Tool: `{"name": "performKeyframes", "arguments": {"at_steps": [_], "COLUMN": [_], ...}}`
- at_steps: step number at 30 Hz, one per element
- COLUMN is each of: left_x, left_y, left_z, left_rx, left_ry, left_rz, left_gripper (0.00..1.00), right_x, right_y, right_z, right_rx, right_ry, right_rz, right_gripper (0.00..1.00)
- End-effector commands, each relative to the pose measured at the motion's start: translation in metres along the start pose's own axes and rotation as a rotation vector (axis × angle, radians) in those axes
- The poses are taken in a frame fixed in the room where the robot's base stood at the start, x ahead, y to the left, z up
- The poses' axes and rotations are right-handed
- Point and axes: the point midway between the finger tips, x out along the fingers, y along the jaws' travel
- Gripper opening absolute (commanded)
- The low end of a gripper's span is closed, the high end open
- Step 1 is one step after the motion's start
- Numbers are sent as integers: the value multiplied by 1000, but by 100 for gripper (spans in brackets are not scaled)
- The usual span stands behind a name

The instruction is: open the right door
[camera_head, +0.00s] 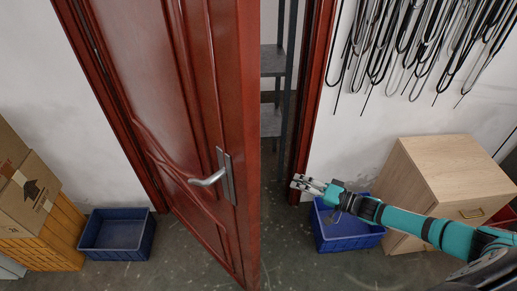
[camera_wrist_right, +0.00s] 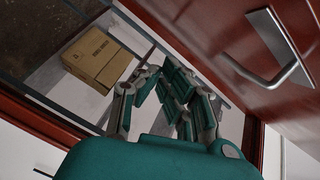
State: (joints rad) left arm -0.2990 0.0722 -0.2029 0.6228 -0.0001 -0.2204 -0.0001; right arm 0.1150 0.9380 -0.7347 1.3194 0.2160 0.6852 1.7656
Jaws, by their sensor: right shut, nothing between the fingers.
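The red wooden door (camera_head: 185,100) stands ajar, with a gap on its right side showing a room behind. Its silver lever handle (camera_head: 212,178) is on the face toward me. My right gripper (camera_head: 297,182) is shut and empty, to the right of the door's free edge, near the right door post (camera_head: 312,90). It is apart from the handle. In the right wrist view, my right gripper (camera_wrist_right: 170,80) points into the gap, with the door (camera_wrist_right: 215,30) and a handle (camera_wrist_right: 272,60) at the upper right. My left gripper is out of view.
A blue bin (camera_head: 345,228) sits on the floor below my right gripper, beside a wooden cabinet (camera_head: 440,180). Another blue bin (camera_head: 118,232) and cardboard boxes (camera_head: 28,190) stand at left. Black cables (camera_head: 410,40) hang on the right wall. A carton (camera_wrist_right: 98,60) lies beyond the gap.

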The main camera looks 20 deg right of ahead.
Motion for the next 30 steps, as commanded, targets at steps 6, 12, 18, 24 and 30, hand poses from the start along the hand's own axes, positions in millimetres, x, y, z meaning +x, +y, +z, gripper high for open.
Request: {"name": "performKeyframes", "arguments": {"at_steps": [6, 12, 18, 24, 30], "left_x": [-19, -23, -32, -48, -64], "left_y": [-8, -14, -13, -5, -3], "left_z": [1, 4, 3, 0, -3], "left_rx": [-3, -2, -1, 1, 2], "left_ry": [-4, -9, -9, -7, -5], "left_rz": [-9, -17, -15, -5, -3], "left_gripper": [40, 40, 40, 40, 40], "right_x": [-26, -37, -14, 27, 57], "right_y": [-125, -160, -172, -187, -201], "right_z": [-16, -14, -9, 1, 16], "right_rx": [374, 518, 529, 527, 530], "right_ry": [-233, -324, -329, -328, -328], "right_rz": [-209, -250, -257, -256, -252], "right_gripper": [0, 0, 0, 0, 0]}}
